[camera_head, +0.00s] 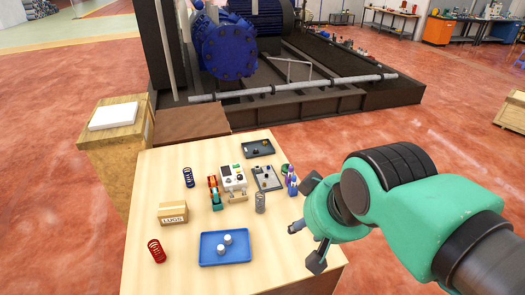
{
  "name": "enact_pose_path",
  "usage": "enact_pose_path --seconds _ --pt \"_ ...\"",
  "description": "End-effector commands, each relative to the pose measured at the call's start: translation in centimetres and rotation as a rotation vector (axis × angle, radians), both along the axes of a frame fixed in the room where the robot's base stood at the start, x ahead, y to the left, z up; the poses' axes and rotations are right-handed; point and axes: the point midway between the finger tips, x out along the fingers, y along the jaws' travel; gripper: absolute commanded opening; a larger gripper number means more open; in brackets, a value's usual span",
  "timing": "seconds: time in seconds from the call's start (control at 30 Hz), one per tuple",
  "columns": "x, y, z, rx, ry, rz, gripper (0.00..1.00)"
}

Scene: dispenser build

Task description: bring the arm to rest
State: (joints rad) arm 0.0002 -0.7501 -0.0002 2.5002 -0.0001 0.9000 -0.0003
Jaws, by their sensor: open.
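My green arm reaches in from the right, and my gripper (311,222) is above the right edge of the wooden table (185,240). Its two dark fingers are spread wide apart, and no held object shows between them. A small grey cylindrical piece (296,227) shows just left of the gripper; I cannot tell whether it is part of it or stands behind it. A white device (233,178), perhaps the dispenser, stands mid-table, left of the gripper and apart from it.
The table holds a blue tray (205,257) with two pale cylinders, a red spring (156,251), a LUGS box (172,213), a dark blue spring (188,177), a grey spring (260,202), purple items (292,184) and a black tray (248,151). Open floor lies right of the table.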

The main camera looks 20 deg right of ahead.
Motion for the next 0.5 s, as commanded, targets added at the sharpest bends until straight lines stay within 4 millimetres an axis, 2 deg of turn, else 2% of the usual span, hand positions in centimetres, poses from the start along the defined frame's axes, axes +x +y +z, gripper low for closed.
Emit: enact_pose_path --seconds 0.3,0.5 --pt "0.0 0.0 -4.2 0.0 0.001 0.0 0.41" --pt "0.0 0.0 -5.6 0.0 0.0 0.0 0.41"
